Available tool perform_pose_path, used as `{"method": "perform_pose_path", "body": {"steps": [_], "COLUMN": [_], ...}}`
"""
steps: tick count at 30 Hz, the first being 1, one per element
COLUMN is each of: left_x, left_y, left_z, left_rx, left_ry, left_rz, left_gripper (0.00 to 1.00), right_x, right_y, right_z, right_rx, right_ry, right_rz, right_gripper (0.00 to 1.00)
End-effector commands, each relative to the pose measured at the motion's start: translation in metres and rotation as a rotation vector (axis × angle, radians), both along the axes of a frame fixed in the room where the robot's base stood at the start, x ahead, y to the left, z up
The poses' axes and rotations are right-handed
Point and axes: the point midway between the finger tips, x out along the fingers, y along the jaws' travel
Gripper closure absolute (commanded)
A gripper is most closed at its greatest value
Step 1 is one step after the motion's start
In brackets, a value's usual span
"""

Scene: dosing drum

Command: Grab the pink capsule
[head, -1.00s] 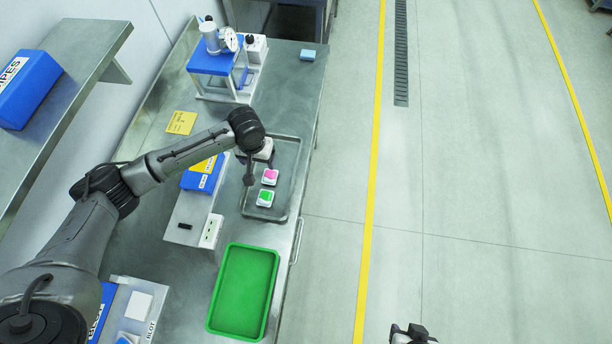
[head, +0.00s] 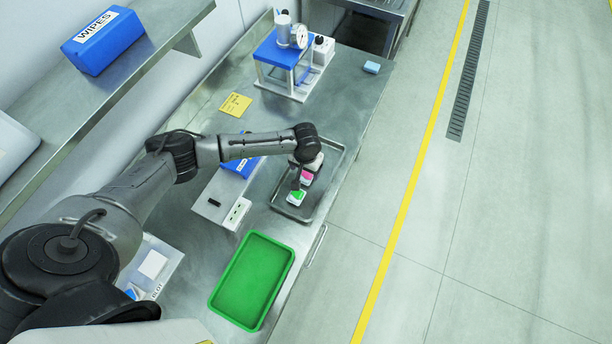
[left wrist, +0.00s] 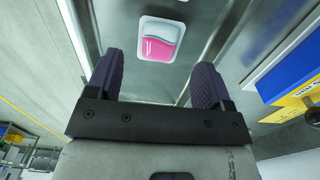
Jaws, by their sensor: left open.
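The pink capsule (head: 307,179) lies in the grey metal tray (head: 335,163), just behind the green capsule (head: 296,198). In the left wrist view the pink capsule (left wrist: 158,48) has a pale upper part and a pink lower part. My left gripper (head: 296,182) hangs over the tray, beside the pink capsule in the picture and partly covering it. In the left wrist view my left gripper (left wrist: 158,62) has its two fingers wide apart with nothing between them. The capsule shows beyond the fingertips, roughly centred. My right gripper is not in view.
A white device (head: 238,213) and a blue box stand left of the tray. A green tray (head: 251,280) lies nearer, and a blue-topped stand (head: 288,55) with a gauge stands farther back. A yellow note (head: 236,105) lies on the bench. The floor to the right is clear.

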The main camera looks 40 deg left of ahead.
Motion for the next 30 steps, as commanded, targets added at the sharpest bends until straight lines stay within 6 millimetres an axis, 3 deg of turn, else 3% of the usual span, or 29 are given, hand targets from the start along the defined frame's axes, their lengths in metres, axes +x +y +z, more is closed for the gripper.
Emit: {"method": "perform_pose_path", "body": {"steps": [9, 19, 30], "left_x": [0.0, 0.0, 0.0], "left_y": [-0.001, -0.001, -0.001], "left_z": [-0.038, -0.043, -0.042], "left_rx": [0.001, 0.001, 0.001], "left_ry": [0.001, 0.0, 0.0], "left_rz": [0.001, 0.0, 0.0], "left_gripper": [0.26, 0.26, 0.6], "right_x": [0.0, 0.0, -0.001], "right_y": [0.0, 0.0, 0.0], "right_z": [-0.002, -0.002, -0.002], "right_rx": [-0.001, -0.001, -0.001], "right_ry": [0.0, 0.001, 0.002], "right_rz": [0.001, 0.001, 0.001], "right_gripper": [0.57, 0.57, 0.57]}}
